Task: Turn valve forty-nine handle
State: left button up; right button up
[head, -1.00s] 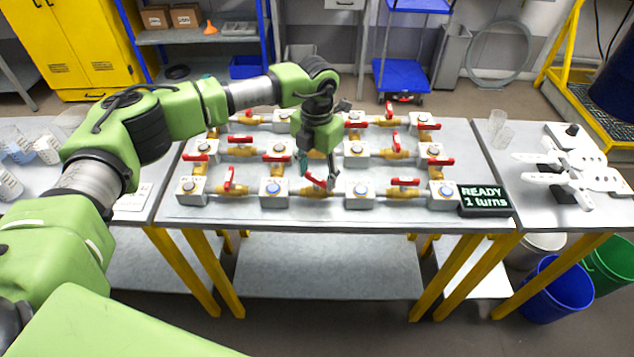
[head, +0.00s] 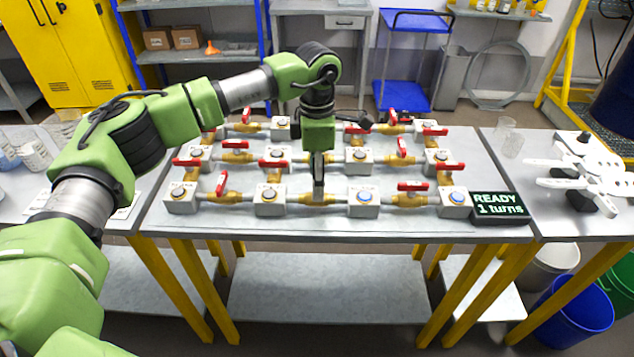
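A grid of brass valves with red handles joins pale square blocks on the grey table. My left gripper (head: 318,190) points straight down at the middle valve (head: 312,199) of the front row, between two blocks. Its fingers cover where this valve's red handle would show, so I cannot see the handle or whether it is gripped. The fingers appear as one narrow shape from this angle. No valve number is readable, so I cannot tell which is forty-nine. A black display (head: 499,207) at the front right reads "READY 1 turns". My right gripper is not in view.
Neighbouring front-row red handles stand close by: an upright one to the left (head: 221,185) and a flat one to the right (head: 412,187). A side table at right holds white parts (head: 590,180) and clear beakers (head: 514,144). The table's front strip is clear.

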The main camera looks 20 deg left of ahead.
pick_arm(q)
jog(key=shift+r+m, duration=0.1)
jog(key=shift+m, duration=0.5)
jog(key=o, duration=1.1)
jog(key=shift+b, duration=0.3)
notch_tip(320, 180, up, 12)
jog(key=shift+f, duration=0.1)
